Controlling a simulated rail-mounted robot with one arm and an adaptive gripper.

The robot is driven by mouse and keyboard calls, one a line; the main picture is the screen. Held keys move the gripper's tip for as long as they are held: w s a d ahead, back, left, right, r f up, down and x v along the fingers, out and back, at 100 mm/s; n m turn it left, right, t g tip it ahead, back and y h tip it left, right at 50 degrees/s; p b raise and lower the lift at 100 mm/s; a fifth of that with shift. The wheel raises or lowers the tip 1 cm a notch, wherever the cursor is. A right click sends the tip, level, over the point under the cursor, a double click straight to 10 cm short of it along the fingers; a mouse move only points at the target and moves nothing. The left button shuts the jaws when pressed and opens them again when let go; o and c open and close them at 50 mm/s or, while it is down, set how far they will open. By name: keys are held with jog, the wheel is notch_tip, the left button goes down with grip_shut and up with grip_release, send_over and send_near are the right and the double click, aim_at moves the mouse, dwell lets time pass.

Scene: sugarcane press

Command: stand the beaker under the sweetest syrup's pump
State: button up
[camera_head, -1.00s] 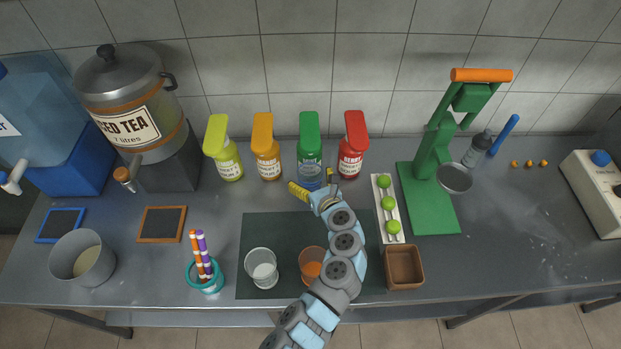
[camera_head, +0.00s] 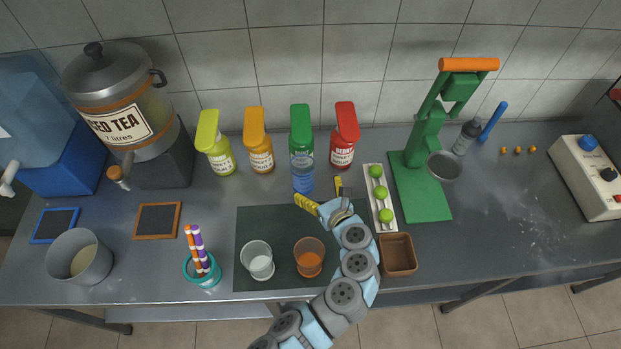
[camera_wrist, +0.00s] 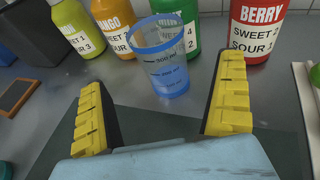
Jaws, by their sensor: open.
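The beaker (camera_head: 302,176) is clear blue with volume marks, upright on the counter directly in front of the green syrup bottle (camera_head: 301,122). It also shows in the wrist view (camera_wrist: 165,72), covering part of the green bottle's label, where a 4 shows on the sweet line. Whether it is centred under the green pump head cannot be told. The berry bottle (camera_wrist: 258,30) reads SWEET 2; the yellow-green bottle (camera_wrist: 80,30) reads SWEET 1; the mango bottle (camera_wrist: 117,28) appears to read 2. My gripper (camera_head: 322,196) is open and empty, in front of the beaker, its yellow fingers apart from it.
A dark mat (camera_head: 252,220) holds a clear cup (camera_head: 257,262) and an orange-filled cup (camera_head: 309,260). Right of my gripper are a white tray (camera_head: 372,222) of limes, a brown box (camera_head: 397,255) and a green press (camera_head: 425,185). A pot of striped sticks (camera_head: 202,272) stands left.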

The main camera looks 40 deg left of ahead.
jog(key=shift+v, duration=1.3)
